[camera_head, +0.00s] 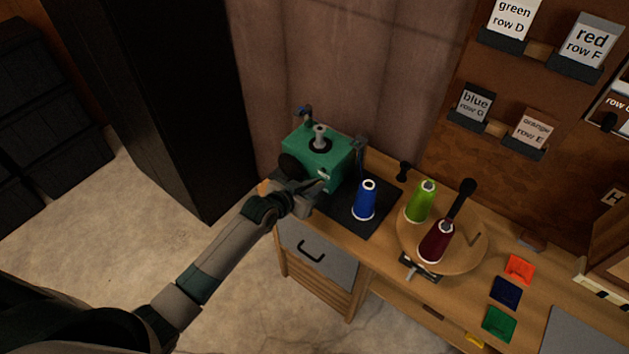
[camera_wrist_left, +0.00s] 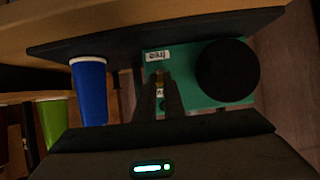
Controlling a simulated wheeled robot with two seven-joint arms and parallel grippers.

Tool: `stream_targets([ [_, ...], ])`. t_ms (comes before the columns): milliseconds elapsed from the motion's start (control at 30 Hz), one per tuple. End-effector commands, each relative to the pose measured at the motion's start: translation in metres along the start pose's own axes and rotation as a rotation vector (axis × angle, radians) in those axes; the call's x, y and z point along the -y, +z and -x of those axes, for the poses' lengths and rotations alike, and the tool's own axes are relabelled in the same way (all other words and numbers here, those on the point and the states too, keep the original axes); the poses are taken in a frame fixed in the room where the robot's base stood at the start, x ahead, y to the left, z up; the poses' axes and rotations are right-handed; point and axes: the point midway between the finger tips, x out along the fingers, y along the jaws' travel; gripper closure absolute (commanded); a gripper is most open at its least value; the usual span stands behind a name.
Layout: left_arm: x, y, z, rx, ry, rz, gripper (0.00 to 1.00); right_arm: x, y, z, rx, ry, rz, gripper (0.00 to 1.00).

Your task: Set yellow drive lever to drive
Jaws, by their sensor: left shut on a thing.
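The green machine box (camera_head: 335,158) stands at the left end of the workbench, with a metal post on top. My left gripper (camera_head: 322,184) is at its front face. The left wrist view shows the box front (camera_wrist_left: 208,101) with a large black round part (camera_wrist_left: 228,70). My left fingers (camera_wrist_left: 158,98) are shut on the small yellow drive lever (camera_wrist_left: 159,80), which shows between them beside the black part. A white label (camera_wrist_left: 157,55) sits near the lever; its word is hard to read. The fingers hide part of the lever and its surroundings. My right gripper is not in view.
A blue spool (camera_head: 365,200) stands on a dark mat (camera_head: 376,222) right of the machine. Green (camera_head: 422,201) and dark red (camera_head: 437,243) spools stand on a round wooden tray (camera_head: 475,256). A grey drawer (camera_head: 330,262) is below the bench edge.

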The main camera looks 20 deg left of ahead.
Motion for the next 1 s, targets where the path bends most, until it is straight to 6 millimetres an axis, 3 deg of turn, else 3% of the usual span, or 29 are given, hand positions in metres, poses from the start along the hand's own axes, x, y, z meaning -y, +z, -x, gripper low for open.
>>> stream_targets([
  [467,0.0005,-0.0018,-0.0003,0.011,-0.001,0.000,1.00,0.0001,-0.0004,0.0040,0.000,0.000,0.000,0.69],
  [567,0.0005,-0.0018,-0.0003,0.011,-0.001,0.000,0.74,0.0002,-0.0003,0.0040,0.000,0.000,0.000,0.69],
  [600,0.0004,-0.0017,-0.0003,0.011,-0.001,0.000,0.72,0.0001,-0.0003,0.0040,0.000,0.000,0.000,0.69],
  [1000,0.0001,-0.0006,0.0023,0.012,0.000,0.000,0.72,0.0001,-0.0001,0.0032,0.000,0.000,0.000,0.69],
])
